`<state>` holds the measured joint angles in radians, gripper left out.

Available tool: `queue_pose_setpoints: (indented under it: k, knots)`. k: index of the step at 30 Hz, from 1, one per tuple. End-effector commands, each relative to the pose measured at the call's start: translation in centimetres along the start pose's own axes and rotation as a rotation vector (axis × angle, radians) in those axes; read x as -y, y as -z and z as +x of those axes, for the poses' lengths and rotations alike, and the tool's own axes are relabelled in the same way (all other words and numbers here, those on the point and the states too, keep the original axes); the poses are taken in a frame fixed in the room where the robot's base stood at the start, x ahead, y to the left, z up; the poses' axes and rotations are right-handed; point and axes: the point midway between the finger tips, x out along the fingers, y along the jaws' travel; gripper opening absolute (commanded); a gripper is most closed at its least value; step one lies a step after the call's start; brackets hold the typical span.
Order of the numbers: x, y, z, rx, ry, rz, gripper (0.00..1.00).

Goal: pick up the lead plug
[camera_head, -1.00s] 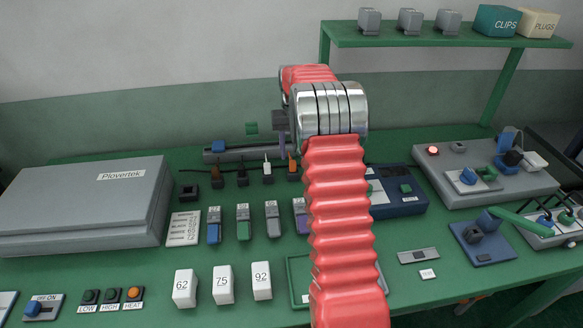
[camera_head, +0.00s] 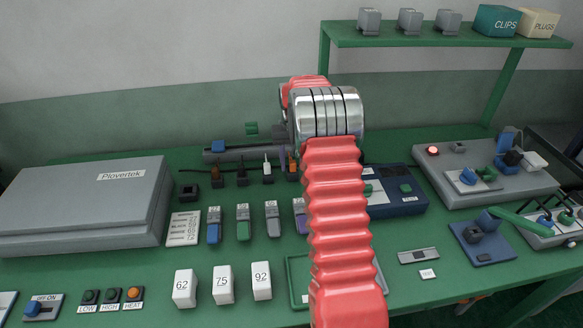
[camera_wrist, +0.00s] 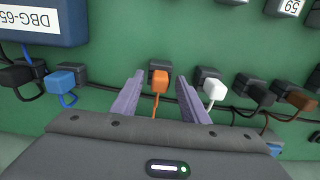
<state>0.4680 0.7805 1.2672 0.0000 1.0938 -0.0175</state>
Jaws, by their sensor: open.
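Several lead plugs sit in dark holders in a row on the green table. In the wrist view an orange plug (camera_wrist: 160,78) with an orange cord stands between my two purple fingers. My gripper (camera_wrist: 160,88) is open, one finger on each side of that plug, with gaps showing on both sides. A white plug (camera_wrist: 214,90) is just right of the right finger. In the head view the orange plug (camera_head: 293,165) is partly hidden by my arm, and the white plug (camera_head: 267,165) is left of it.
A blue DBG-65 box (camera_wrist: 40,20) is close at upper left of the wrist view. Several coloured modules (camera_head: 243,223) stand in front of the row in the head view.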

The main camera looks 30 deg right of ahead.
Motion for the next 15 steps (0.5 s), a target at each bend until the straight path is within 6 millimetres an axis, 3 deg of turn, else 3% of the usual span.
queue_pose_setpoints:
  k: [9, 15]
  knots:
    - [0.01, 0.01, -0.05, 0.000, 0.000, 0.000, 0.41]
    - [0.02, 0.00, -0.05, 0.000, 0.000, 0.000, 0.27]
